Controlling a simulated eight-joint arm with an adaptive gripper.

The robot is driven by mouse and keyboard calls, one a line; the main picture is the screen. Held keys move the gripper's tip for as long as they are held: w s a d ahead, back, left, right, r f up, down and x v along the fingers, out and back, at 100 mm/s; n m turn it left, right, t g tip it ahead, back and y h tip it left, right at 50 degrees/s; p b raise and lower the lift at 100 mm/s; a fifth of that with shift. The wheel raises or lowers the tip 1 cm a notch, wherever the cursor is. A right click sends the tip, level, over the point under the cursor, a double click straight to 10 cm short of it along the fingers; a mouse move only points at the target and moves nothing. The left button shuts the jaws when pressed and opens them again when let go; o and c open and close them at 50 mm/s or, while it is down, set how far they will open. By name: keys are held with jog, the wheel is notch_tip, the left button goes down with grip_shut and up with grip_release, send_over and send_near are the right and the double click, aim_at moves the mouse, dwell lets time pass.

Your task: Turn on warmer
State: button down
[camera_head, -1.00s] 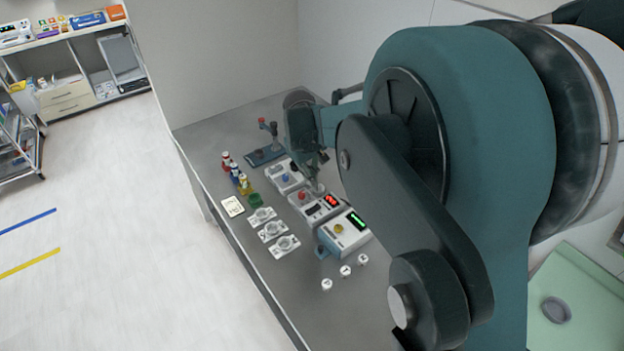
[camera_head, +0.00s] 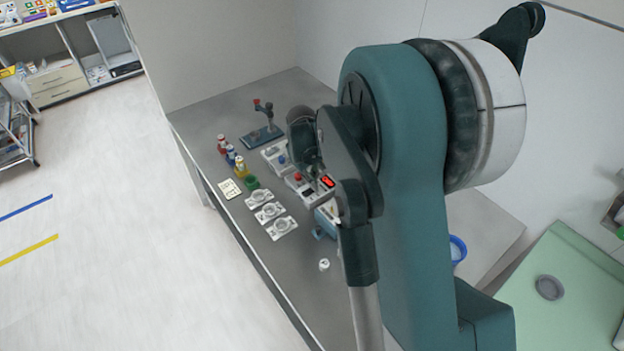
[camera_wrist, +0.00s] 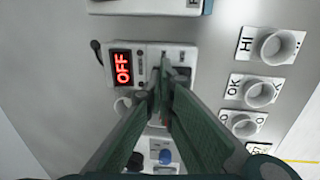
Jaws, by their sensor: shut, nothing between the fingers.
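A white device (camera_wrist: 150,86) with a red lit display reading OFF (camera_wrist: 122,68) lies under my gripper in the wrist view. Its red display (camera_head: 327,182) and red button (camera_head: 297,177) show in the head view; no name on it is readable. My gripper (camera_wrist: 166,62) is shut and empty, its fingertips over the device's upper right part, beside a dark switch-like patch. I cannot tell whether they touch it. In the head view my gripper (camera_head: 314,168) is partly hidden by my arm.
A neighbouring device has a blue button (camera_wrist: 165,156). Three white sockets with cards (camera_wrist: 262,93) stand right of the device in the wrist view. Coloured bottles (camera_head: 231,156) and a dark stand (camera_head: 262,135) are on the grey table (camera_head: 285,265). Another device is mostly behind my arm.

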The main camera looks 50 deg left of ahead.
jog(key=shift+f, duration=0.1)
dwell(0.3)
jog(key=shift+w+f+g+b, duration=0.3)
jog(key=shift+f+g+b, duration=0.15)
jog(key=shift+g+b, duration=0.2)
jog(key=shift+s+r, duration=0.1)
jog(key=shift+s, duration=0.2)
jog(key=shift+s+r, duration=0.2)
jog(key=shift+s, duration=0.3)
jog(key=shift+r, duration=0.15)
notch_tip(320, 180, up, 14)
jog(key=w+p, duration=0.1)
jog(key=w, duration=0.1)
jog(key=shift+f, duration=0.2)
dwell(0.6)
